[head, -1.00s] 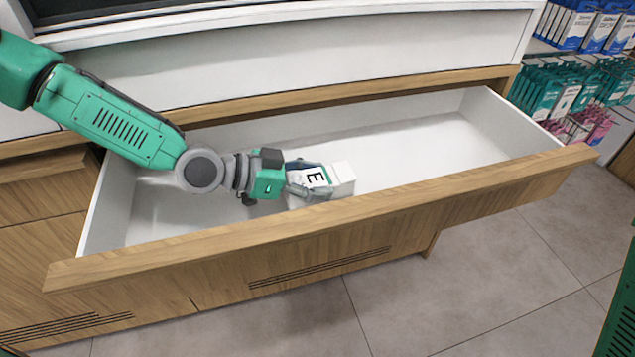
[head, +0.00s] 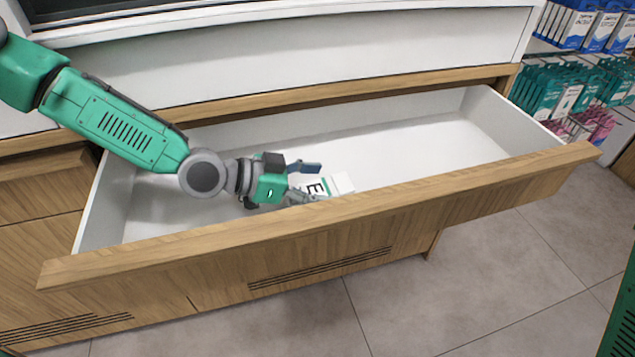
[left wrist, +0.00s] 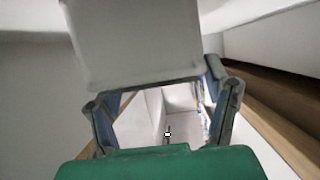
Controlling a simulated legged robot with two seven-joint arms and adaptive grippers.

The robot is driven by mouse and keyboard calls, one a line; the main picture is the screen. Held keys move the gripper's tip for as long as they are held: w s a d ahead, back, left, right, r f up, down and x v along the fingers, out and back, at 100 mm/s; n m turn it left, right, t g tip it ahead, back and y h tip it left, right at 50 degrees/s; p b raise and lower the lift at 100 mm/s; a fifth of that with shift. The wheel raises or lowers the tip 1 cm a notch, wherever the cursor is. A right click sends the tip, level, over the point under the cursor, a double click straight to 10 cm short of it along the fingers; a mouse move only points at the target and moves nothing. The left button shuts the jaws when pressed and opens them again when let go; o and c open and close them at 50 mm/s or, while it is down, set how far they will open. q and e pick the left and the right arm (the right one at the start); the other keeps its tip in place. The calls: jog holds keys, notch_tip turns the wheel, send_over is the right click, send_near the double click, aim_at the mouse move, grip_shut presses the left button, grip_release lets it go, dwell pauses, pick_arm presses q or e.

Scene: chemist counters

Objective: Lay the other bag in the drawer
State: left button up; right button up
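A small white bag (head: 341,183) with a black letter E and a green stripe lies in the open drawer (head: 420,138), near its front wall. My left gripper (head: 311,182) reaches into the drawer from the left. Its fingers are spread apart at the bag's left end, one behind and one in front. In the left wrist view the white bag (left wrist: 135,45) fills the top middle, just beyond the open fingers (left wrist: 165,103). I cannot tell whether a finger still touches it. No second bag is visible. My right gripper is not in view.
The drawer's wooden front (head: 320,219) runs close in front of the gripper. The right half of the drawer is empty. A white counter face (head: 300,62) stands behind it. Shelves with hanging packs (head: 575,90) are at the right, above grey floor.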

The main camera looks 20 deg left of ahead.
pick_arm(q)
jog(key=shift+d, duration=0.1)
jog(key=shift+r+p, duration=0.3)
jog(key=shift+r, duration=0.05)
jog(key=shift+r+p, duration=0.4)
jog(key=shift+r, duration=0.1)
jog(key=p+v, duration=0.2)
jog(key=v, duration=1)
jog(key=shift+f, duration=0.2)
jog(key=shift+r+p, duration=0.1)
jog(key=shift+p, duration=0.25)
